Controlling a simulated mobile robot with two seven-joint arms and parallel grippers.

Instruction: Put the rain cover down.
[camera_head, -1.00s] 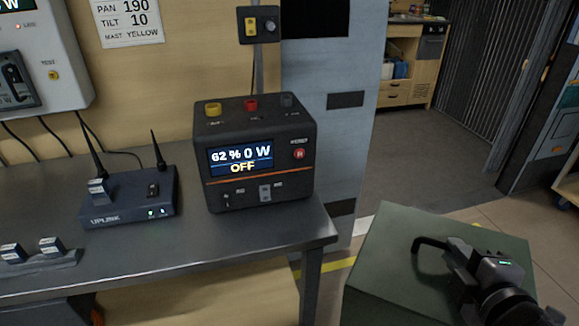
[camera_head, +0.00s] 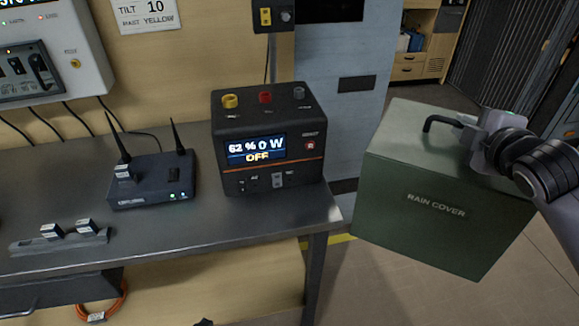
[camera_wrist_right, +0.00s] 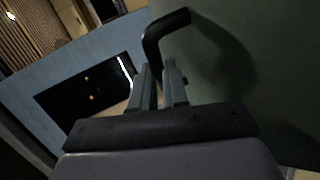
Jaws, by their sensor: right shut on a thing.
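The rain cover (camera_head: 435,205) is a green box with its name printed on the front and a black bar handle (camera_head: 440,122) on top. It hangs at the right in the head view, beside the bench's right end and slightly tilted. My right gripper (camera_head: 470,128) is shut on the handle. In the right wrist view the two fingers (camera_wrist_right: 160,85) close around the black handle (camera_wrist_right: 165,32), with the green top (camera_wrist_right: 240,70) of the cover behind. The underside of the cover is hidden. My left gripper is not in view.
A metal bench (camera_head: 180,225) holds a black power station (camera_head: 267,138), a router with two antennas (camera_head: 150,180) and a small rack with modules (camera_head: 60,240). An orange cable coil (camera_head: 103,305) lies below. Open floor (camera_head: 400,290) shows right of the bench.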

